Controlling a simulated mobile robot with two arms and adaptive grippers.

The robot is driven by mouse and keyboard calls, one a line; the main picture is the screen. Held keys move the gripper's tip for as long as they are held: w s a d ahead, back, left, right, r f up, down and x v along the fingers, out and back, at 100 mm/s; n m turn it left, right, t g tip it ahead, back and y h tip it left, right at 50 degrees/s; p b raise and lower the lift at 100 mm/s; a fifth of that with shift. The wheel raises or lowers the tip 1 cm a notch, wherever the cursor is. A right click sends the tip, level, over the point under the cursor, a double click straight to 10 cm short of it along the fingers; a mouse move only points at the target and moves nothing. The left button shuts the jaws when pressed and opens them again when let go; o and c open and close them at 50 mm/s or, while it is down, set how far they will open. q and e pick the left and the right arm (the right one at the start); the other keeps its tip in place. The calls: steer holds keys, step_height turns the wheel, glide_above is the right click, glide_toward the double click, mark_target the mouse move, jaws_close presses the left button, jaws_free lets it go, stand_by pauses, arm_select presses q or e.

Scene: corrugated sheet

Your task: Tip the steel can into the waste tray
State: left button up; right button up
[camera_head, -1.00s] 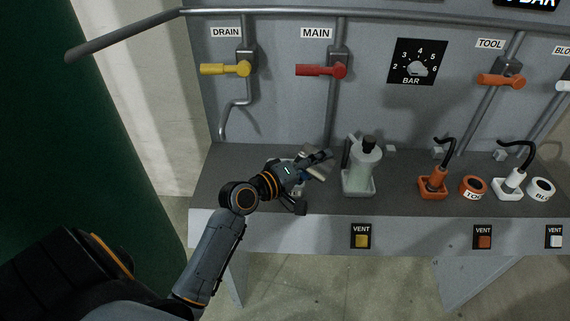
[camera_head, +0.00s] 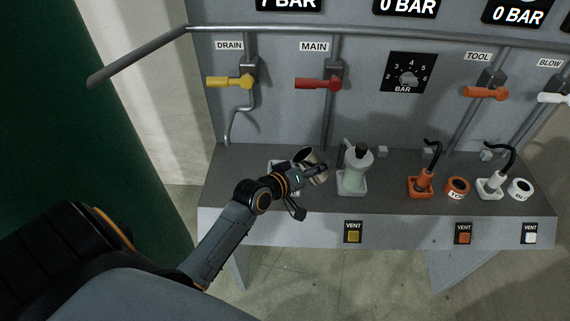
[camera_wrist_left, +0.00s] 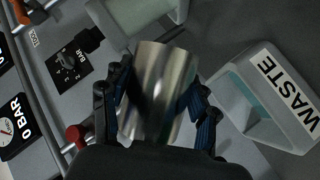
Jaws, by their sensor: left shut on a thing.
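My left gripper (camera_head: 318,173) is shut on the steel can (camera_wrist_left: 158,92), with blue-padded fingers on both sides of it in the left wrist view. In the head view the can (camera_head: 309,155) shows partly behind the gripper, above the bench. It looks tilted; its contents cannot be seen. The waste tray (camera_wrist_left: 238,98), pale with a white WASTE label, is beside the can in the wrist view, apart from it in the picture. In the head view the tray (camera_head: 276,164) is mostly hidden behind my left wrist. My right gripper is not in view.
A pale bottle-like unit with a black top (camera_head: 355,168) stands just right of the gripper. Orange (camera_head: 424,184) and white (camera_head: 494,184) fittings stand further right. The yellow drain lever (camera_head: 230,82) and red main lever (camera_head: 317,83) are on the panel behind.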

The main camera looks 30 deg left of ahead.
mark_target(319, 180)
arm_select(q)
steer(key=p, duration=0.1)
steer(key=d+m+y+p, duration=0.1)
steer(key=p, duration=0.1)
steer(key=shift+w+d+f+g, duration=0.15)
steer(key=shift+d+f+g, duration=0.05)
steer(key=shift+f+g, duration=0.1)
steer(key=shift+w+d+f+m+y+p, duration=0.15)
steer(key=shift+d+f+m+y+p, duration=0.6)
steer(key=shift+m+y+p, duration=0.35)
steer(key=shift+w+d+f+m+g+y, duration=0.1)
steer(key=shift+d+f+m+g+y, duration=0.2)
steer(key=shift+d+f+m, duration=0.15)
steer(key=shift+d+f+m+y, duration=0.15)
steer(key=shift+m+y, duration=0.2)
steer(key=shift+y, duration=0.05)
